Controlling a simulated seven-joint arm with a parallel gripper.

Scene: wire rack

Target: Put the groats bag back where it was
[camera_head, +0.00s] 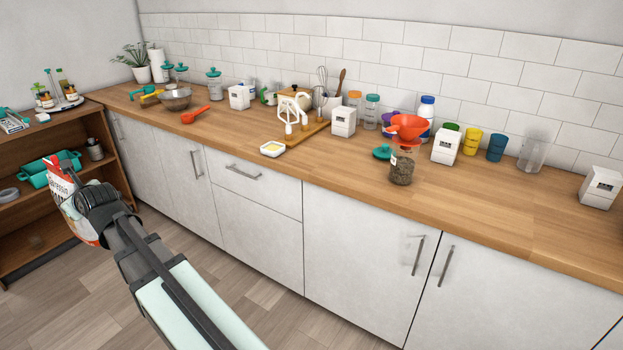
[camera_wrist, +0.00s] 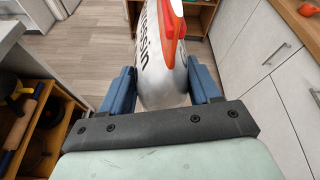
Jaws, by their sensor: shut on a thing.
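The groats bag (camera_head: 68,203), white with red and orange parts and dark lettering, is at the left of the head view, upright and slightly tilted. My gripper (camera_head: 85,200) is shut on it and holds it in front of the wooden shelf unit. In the wrist view, the bag (camera_wrist: 158,55) stands between the two blue fingers of my gripper (camera_wrist: 164,92). Its far side and lower end are hidden there.
The wooden shelf unit (camera_head: 95,112) holds a teal crate (camera_head: 35,177) and a grey canister (camera_head: 95,149). The long counter (camera_head: 330,160) bears jars, white boxes and a jar with a red funnel (camera_head: 408,128). In the wrist view, an open drawer or shelf (camera_wrist: 62,120) with a rolling pin lies at left.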

